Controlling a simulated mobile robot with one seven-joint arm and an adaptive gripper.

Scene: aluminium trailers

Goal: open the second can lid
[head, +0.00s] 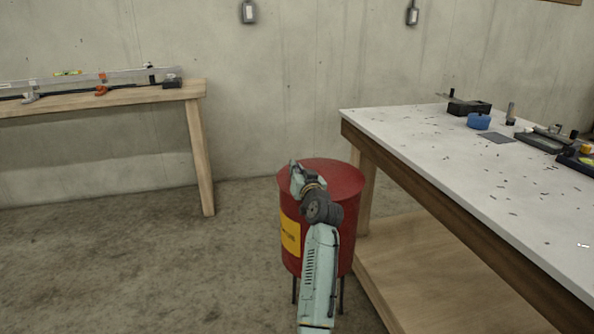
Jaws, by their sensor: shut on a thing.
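A red can (345,236) with a yellow label stands upright on thin dark legs on the floor, left of the white-topped workbench. Its round red lid (340,175) lies flat across the top and looks closed. My arm reaches up from the bottom of the view in front of the can. My gripper (296,180) is at the left edge of the lid, shut on the lid there. My own wrist hides the fingertips and the exact place of the hold. Only this one can is in view.
The workbench (420,140) stands close at the can's right, with a blue round container (478,121) and tools on top and a low wooden shelf (420,262). A wooden table (110,98) holding a level and clamps is at the left. Floor left of the can is clear.

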